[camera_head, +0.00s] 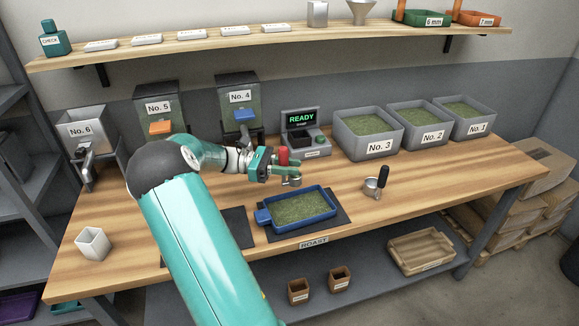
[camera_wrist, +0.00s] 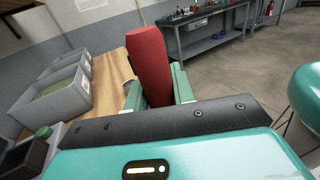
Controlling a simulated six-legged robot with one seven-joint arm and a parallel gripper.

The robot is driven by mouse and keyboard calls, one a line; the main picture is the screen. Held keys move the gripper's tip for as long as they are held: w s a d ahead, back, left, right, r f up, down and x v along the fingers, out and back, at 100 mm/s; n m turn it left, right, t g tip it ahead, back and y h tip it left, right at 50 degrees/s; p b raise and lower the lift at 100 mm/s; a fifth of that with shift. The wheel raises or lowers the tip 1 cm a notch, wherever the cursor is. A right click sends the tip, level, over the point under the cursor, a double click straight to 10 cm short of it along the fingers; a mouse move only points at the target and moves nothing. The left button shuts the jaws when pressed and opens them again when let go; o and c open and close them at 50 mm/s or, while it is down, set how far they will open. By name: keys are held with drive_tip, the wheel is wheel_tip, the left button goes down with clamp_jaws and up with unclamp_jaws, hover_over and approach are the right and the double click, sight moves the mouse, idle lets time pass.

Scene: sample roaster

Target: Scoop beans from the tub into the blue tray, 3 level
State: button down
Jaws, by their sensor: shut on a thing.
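My gripper (camera_head: 275,163) is shut on the red handle of a scoop (camera_head: 284,156). The handle stands nearly upright between the fingers in the wrist view (camera_wrist: 150,62). The scoop's small metal cup (camera_head: 292,182) hangs just above the back edge of the blue tray; its contents are too small to tell. The blue tray (camera_head: 304,226) lies on a dark mat and holds a layer of green beans. Three grey tubs of green beans stand at the back right: No. 3 (camera_head: 372,147), No. 2 (camera_head: 424,139) and No. 1 (camera_head: 478,131).
A second scoop with a black handle (camera_head: 382,176) stands on the table right of the tray. A scale reading READY (camera_head: 303,141) is behind my gripper. Hoppers No. 4 to No. 6 line the back left. A white cup (camera_head: 93,244) stands front left. The table's right end is clear.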

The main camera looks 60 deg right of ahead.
drive_tip(key=s+f+m+t, duration=0.1)
drive_tip(key=s+f+t, duration=0.1)
drive_tip(key=t, duration=0.3)
drive_tip(key=s+f+m+t+y, duration=0.1)
drive_tip(key=s+f+t, duration=0.1)
drive_tip(key=f+t, duration=0.2)
drive_tip(key=s+f+m+t, duration=0.1)
drive_tip(key=s+f+t, duration=0.2)
drive_tip(key=t, duration=0.5)
drive_tip(key=shift+a+f+m+y, duration=0.15)
drive_tip(key=shift+f+m+y, duration=0.05)
drive_tip(key=shift+m+y, duration=0.2)
drive_tip(key=shift+s+f+m+t, duration=0.2)
drive_tip(key=shift+f+t, duration=0.25)
drive_tip(key=shift+t, duration=0.65)
drive_tip(key=shift+s+f+m+t, duration=0.15)
drive_tip(key=shift+f+t, duration=0.3)
drive_tip(key=shift+t, duration=0.65)
drive_tip(key=shift+w+f+t, duration=0.1)
drive_tip(key=shift+f+t, duration=0.1)
drive_tip(key=shift+t, duration=0.3)
drive_tip(key=shift+r, duration=1.5)
